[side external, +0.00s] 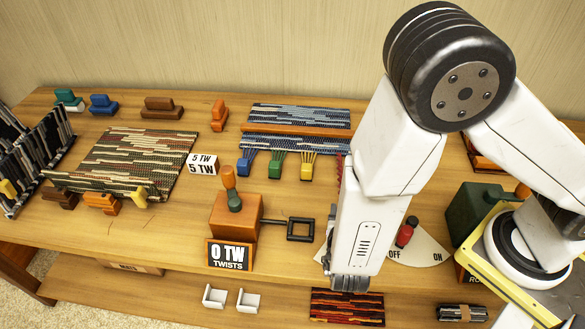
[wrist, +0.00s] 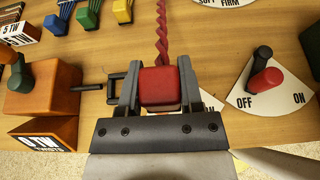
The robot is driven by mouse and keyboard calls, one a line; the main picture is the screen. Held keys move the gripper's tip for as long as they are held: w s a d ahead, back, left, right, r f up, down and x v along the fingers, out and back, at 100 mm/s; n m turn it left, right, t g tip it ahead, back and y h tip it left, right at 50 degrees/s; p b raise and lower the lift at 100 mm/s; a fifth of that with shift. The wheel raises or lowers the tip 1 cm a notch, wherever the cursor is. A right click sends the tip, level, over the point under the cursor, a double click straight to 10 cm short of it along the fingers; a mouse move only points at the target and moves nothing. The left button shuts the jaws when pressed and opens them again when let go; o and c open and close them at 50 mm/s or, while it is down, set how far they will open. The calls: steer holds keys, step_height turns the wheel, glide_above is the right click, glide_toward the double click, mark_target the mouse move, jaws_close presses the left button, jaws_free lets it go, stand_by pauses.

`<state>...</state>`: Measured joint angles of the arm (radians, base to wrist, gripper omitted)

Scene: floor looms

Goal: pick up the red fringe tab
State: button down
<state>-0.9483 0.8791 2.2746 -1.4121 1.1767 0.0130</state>
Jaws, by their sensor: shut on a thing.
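The red fringe tab (wrist: 159,86) is a small red block with a twisted red cord (wrist: 161,35) running up from it in the wrist view. My gripper (wrist: 157,90) is shut on the tab, one finger on each side. In the side external view, my gripper (side external: 349,283) points down near the table's front edge, and my arm hides the tab there. A bit of the red cord (side external: 340,172) shows left of my arm.
Blue, green and yellow tabs (side external: 277,166) hang from a woven piece to the left. An orange twist-counter box (side external: 233,218) reading "0 TW" has a black frame (side external: 300,230) close to my gripper. An OFF/ON dial with a red knob (wrist: 264,82) stands right.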

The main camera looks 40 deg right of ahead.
steer(key=shift+s+d+r, duration=0.2)
steer(key=shift+s+r, duration=0.1)
steer(key=shift+s, duration=0.35)
steer(key=shift+s+d+r, duration=0.15)
steer(key=shift+s+r, duration=0.1)
steer(key=shift+s, duration=0.35)
steer(key=shift+s+d+r, duration=0.2)
steer(key=shift+s+r, duration=0.1)
steer(key=shift+s, duration=0.35)
steer(key=shift+w, duration=0.2)
